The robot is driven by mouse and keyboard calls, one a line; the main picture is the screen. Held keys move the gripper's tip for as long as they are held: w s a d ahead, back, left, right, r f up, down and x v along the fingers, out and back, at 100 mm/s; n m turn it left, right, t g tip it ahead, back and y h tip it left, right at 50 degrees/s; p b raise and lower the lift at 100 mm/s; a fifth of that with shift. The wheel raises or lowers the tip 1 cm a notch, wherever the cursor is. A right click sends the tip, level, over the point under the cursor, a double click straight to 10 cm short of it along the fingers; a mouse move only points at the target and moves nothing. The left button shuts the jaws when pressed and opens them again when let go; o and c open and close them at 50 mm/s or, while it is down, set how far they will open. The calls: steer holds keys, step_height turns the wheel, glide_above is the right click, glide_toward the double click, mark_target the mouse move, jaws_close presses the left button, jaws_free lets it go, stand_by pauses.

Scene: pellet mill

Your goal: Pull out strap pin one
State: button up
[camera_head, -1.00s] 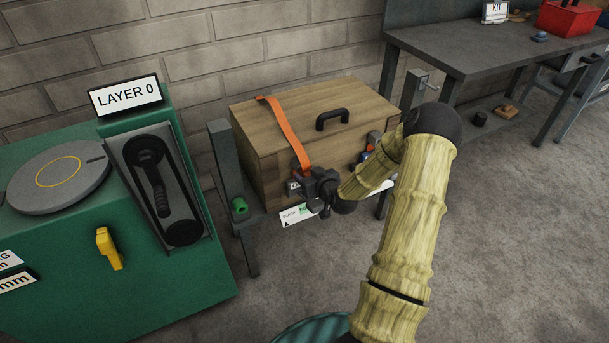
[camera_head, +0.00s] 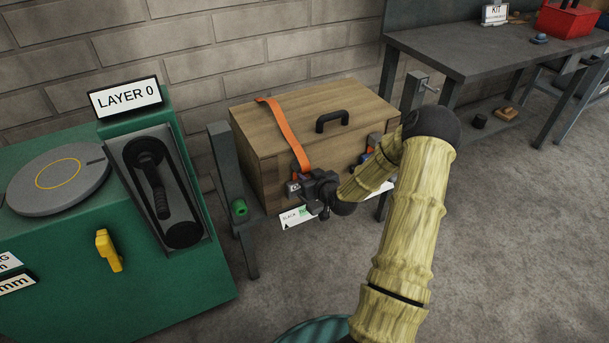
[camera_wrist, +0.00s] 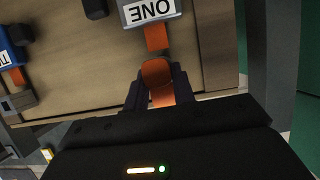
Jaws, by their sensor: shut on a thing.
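A wooden chest (camera_head: 345,120) has an orange strap (camera_head: 285,130) over its lid and down its front. At the strap's lower end is a grey block marked ONE (camera_wrist: 150,12), upside down in the wrist view, with a short orange strip (camera_wrist: 157,38) coming from it. My gripper (camera_head: 314,188) is at the chest's front, close to this block. Its dark fingers, also in the wrist view (camera_wrist: 160,95), are shut on an orange piece in line with the strip, which looks like strap pin one (camera_wrist: 157,73). The fingers hide part of it.
A blue block (camera_wrist: 10,50) with another orange strip sits on the same chest front. A sign reading SLACK (camera_head: 293,217) is below my gripper. A green machine (camera_head: 180,285) and a grey post (camera_head: 228,165) stand left. A workbench (camera_head: 480,50) stands at the right.

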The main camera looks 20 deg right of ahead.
steer(key=shift+s, duration=0.1)
steer(key=shift+s+d, duration=0.15)
steer(key=shift+s, duration=3.25)
